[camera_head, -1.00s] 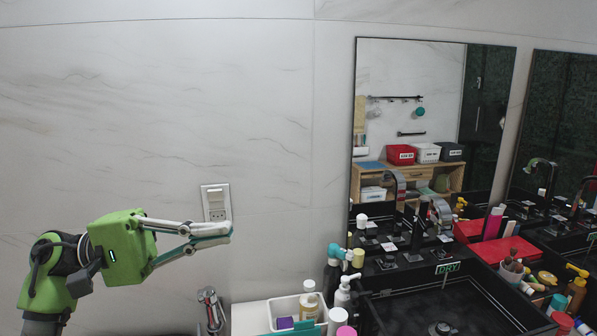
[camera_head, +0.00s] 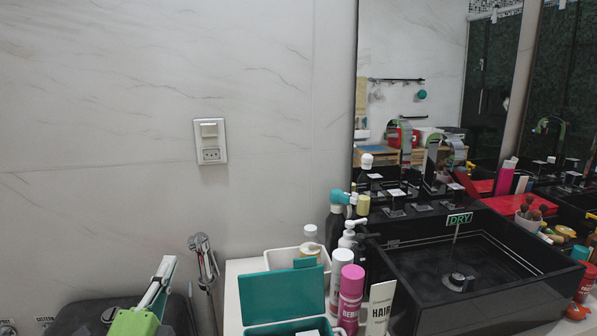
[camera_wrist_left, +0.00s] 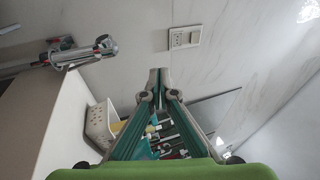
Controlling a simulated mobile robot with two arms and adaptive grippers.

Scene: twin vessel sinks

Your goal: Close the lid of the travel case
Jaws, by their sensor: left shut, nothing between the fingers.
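The teal travel case stands open at the bottom of the head view. Its lid (camera_head: 285,296) is raised, leaning back, with a small teal tab on its top edge. Its base (camera_head: 290,328) is cut off by the picture's lower edge, so most of the inside is hidden. My left gripper (camera_head: 168,264) is left of the case, apart from it, with fingers shut and empty, pointing up and away. In the left wrist view the closed fingertips (camera_wrist_left: 158,74) show in the middle. My right gripper is in no view.
A white basket (camera_head: 284,261) stands behind the lid. Pump bottles, a pink can (camera_head: 350,297) and a white tube (camera_head: 378,308) crowd the case's right side. A black sink (camera_head: 480,272) is further right. A chrome fitting (camera_head: 203,255) rises between gripper and case.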

